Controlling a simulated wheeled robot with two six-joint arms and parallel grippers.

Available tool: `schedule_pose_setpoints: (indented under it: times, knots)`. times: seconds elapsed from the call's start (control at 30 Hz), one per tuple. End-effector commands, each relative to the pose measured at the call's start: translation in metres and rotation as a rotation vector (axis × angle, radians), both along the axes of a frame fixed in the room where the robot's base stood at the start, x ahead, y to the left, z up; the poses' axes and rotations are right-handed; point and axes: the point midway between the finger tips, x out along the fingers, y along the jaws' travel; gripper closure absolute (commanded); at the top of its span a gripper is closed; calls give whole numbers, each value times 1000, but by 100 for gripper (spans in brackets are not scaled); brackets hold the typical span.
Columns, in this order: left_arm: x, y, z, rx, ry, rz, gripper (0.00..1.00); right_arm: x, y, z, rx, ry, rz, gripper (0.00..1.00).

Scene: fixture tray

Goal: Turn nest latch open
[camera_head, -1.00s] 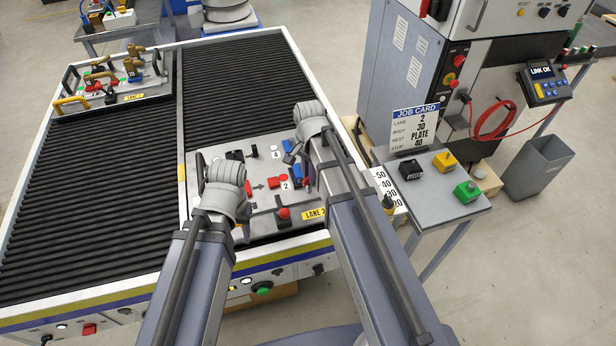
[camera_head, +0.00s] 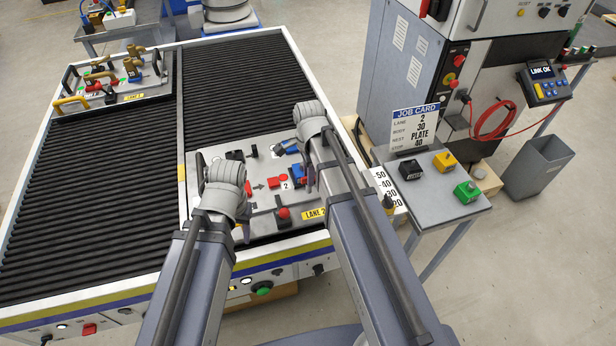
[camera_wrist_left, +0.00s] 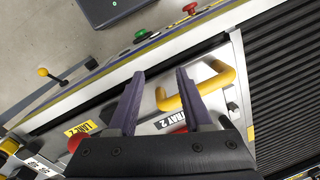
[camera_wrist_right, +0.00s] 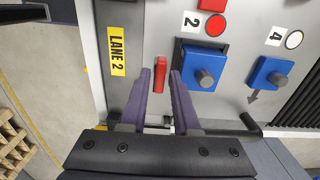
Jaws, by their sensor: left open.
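A small red lever (camera_wrist_right: 161,75) stands on the grey fixture plate (camera_wrist_right: 140,20) in the right wrist view; no label names it as the latch. My right gripper (camera_wrist_right: 160,72) is open, its purple fingers one on each side of the lever with small gaps. In the head view its wrist (camera_head: 311,115) covers part of the plate. Blue blocks with round knobs sit at mark 2 (camera_wrist_right: 203,75) and mark 4 (camera_wrist_right: 272,77). My left gripper (camera_wrist_left: 160,72) is open and empty over the plate's other side, near a yellow handle (camera_wrist_left: 205,90).
A red knob (camera_head: 283,213) stands near the plate's front, by the LANE 2 label (camera_head: 314,214). Black rollers (camera_head: 90,190) left of the plate are clear.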

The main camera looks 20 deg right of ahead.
Motion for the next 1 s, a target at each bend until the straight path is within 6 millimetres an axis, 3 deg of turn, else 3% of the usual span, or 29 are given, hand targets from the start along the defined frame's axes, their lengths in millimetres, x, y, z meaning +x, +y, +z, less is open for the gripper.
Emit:
schedule_pose_setpoints:
  times: [0.1,0.47,1.0]
  knots:
    - [0,0,0,0,0,0,50,0,0,0,0,0,1,57]
    - [0,0,5,0,0,0,50,0,0,5,0,0,1,57]
    - [0,0,46,0,0,0,50,0,0,46,0,0,1,57]
